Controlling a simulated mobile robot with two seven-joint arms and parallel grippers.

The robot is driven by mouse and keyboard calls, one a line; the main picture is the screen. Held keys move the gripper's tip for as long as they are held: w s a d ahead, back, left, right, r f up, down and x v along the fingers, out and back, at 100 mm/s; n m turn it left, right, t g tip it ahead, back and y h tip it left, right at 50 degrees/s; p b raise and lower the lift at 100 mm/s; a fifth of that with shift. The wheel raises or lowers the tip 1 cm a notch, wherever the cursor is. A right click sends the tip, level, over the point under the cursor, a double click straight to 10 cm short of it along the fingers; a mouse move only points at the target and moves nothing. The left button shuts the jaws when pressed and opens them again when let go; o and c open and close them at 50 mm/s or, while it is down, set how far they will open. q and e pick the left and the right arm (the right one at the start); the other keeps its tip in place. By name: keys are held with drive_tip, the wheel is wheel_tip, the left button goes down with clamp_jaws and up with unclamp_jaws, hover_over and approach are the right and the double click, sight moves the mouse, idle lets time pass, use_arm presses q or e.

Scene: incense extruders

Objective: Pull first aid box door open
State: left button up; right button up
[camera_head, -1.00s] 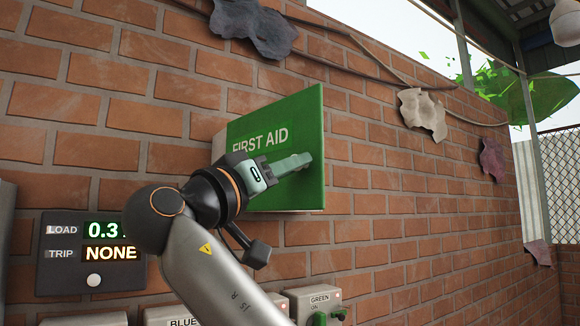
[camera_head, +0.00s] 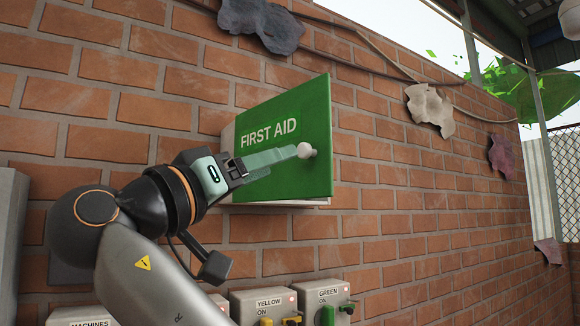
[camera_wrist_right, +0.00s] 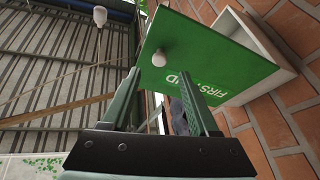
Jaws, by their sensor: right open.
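The first aid box (camera_wrist_right: 285,88) is a pale box on the brick wall. Its green door (camera_head: 290,110) reads FIRST AID and stands ajar, with its right edge swung out from the wall. A white round knob (camera_head: 304,150) sits near the door's right edge; it also shows in the right wrist view (camera_wrist_right: 158,57). My right gripper (camera_head: 292,154) is open in front of the door. In the wrist view its fingers (camera_wrist_right: 160,75) are spread to both sides, and the knob shows between and just beyond the tips. I cannot tell whether they touch it. My left gripper is out of view.
Below the box are small switch boxes, labelled YELLOW (camera_head: 263,303) and GREEN (camera_head: 322,294). A grey cabinet (camera_head: 10,240) stands at the left edge. Cables and torn patches hang on the wall above.

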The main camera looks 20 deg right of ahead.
drive_tip(key=v, duration=0.5)
drive_tip(key=shift+s+a+f+b, duration=0.1)
drive_tip(key=shift+s+b, duration=0.05)
drive_tip(key=shift+b, duration=0.25)
